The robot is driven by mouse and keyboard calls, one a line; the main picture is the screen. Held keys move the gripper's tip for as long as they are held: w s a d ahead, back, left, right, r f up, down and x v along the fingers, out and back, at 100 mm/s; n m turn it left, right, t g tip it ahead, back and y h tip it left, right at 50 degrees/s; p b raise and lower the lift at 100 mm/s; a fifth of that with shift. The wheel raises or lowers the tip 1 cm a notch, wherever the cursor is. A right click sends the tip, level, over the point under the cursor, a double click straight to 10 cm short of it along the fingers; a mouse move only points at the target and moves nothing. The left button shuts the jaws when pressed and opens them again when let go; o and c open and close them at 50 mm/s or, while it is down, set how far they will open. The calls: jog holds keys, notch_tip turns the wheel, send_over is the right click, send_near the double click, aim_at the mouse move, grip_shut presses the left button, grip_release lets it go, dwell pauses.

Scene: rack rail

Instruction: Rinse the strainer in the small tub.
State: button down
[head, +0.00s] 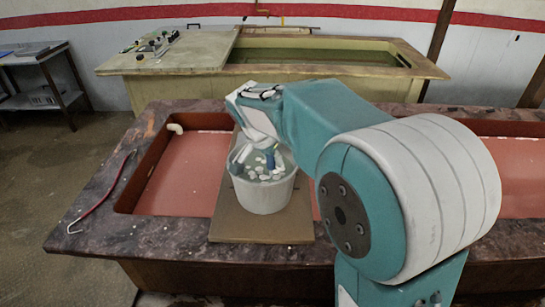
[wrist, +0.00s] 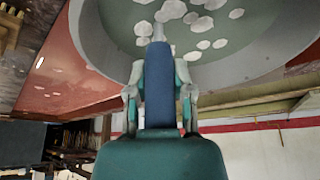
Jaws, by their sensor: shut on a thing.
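The small tub (head: 263,197) is a round, pale grey bucket standing on a brown board. It holds greenish water with several white pieces (wrist: 200,24) in it. My gripper (head: 256,158) is over the tub's opening, pointing down. In the wrist view my gripper (wrist: 159,84) is shut on a blue handle (wrist: 159,75), taken to be the strainer's. A grey shaft (wrist: 159,32) runs from the handle towards the water among the white pieces. The strainer's head cannot be made out. The tub's inner wall (wrist: 90,35) shows around the water.
The board (head: 262,230) lies across a reddish sink basin (head: 185,175) with a dark stone rim. A red rod with a hooked end (head: 103,192) lies on the left rim. Behind stands a yellowish tank (head: 320,75) with a lid board. A dark table (head: 40,55) stands at the far left.

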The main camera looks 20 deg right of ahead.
dwell(0.5)
jog(key=shift+r, duration=4.25)
jog(key=s+a, duration=0.4)
jog(key=s, duration=0.9)
jog(key=s+a, duration=0.4)
jog(key=s, duration=0.9)
jog(key=shift+a, duration=0.2)
